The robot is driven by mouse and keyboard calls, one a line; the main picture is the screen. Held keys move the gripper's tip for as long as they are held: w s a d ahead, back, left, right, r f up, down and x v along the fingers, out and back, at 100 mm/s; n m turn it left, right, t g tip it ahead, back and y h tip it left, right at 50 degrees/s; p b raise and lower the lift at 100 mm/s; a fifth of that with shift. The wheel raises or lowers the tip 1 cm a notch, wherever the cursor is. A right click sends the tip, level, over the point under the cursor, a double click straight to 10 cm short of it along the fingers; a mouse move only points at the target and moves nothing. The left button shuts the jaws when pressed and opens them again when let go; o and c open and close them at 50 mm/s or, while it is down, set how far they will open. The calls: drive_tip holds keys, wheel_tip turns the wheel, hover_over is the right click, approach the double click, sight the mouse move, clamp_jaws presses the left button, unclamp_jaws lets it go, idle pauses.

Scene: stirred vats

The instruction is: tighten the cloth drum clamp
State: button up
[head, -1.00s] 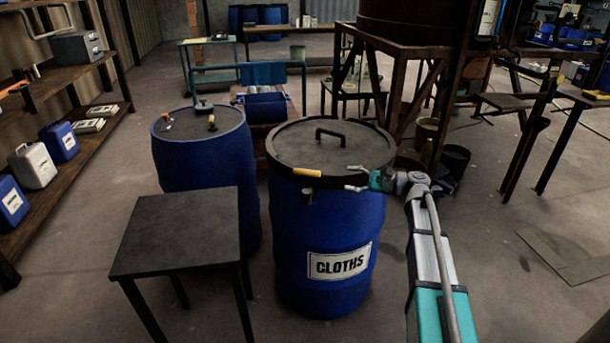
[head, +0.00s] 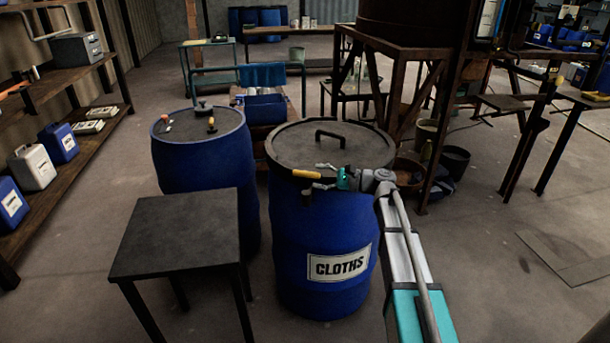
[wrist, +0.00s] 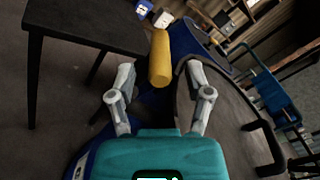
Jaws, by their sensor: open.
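The blue drum (head: 320,235) labelled CLOTHS stands in the middle of the head view under a black lid (head: 335,143) with a raised handle. The clamp's yellow handle (head: 307,174) sits at the front of the rim, pointing left. My gripper (head: 320,176) is at the drum's front rim, just right of the yellow handle. In the wrist view, my gripper (wrist: 161,92) is open, with one finger on each side of the yellow handle (wrist: 160,60). The handle lies ahead of and partly between the fingertips. I cannot tell whether either finger touches it.
A dark small table (head: 175,230) stands close to the drum's left front. A second blue drum (head: 200,165) with small items on its lid stands behind it. Shelves (head: 60,90) line the left wall. A rusty vat frame (head: 400,90) stands behind right. The right floor is fairly clear.

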sight(305, 174)
drive_tip(key=shift+w+a, duration=0.15)
drive_tip(key=shift+a, duration=1)
drive_tip(key=shift+w+a, duration=0.15)
drive_tip(key=shift+a, duration=0.95)
clamp_jaws()
